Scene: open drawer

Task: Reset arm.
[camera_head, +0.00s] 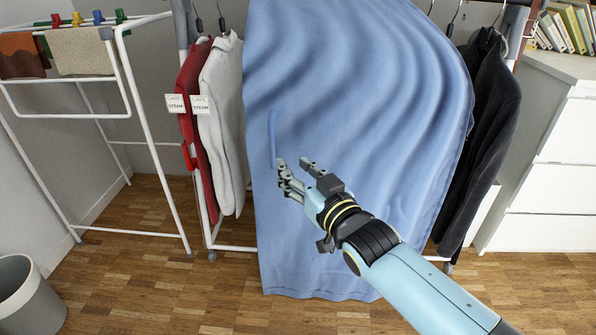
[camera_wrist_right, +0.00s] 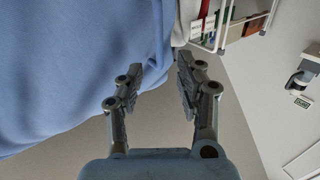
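My right gripper (camera_head: 293,163) reaches in from the lower right in the head view, in front of a large blue cloth (camera_head: 350,90) on a clothes rack. Its two fingers are apart, with nothing visible between them. The blue cloth (camera_wrist_right: 70,60) fills the left of that view. Whether the fingertips touch the cloth, I cannot tell. My left gripper is not in view.
A red garment (camera_head: 192,110) and a white sweater (camera_head: 222,110) hang left of the cloth, a dark jacket (camera_head: 487,120) right. A white drying rack (camera_head: 125,75) stands left, a grey bin (camera_head: 28,300) lower left, a white drawer cabinet (camera_head: 560,160) right.

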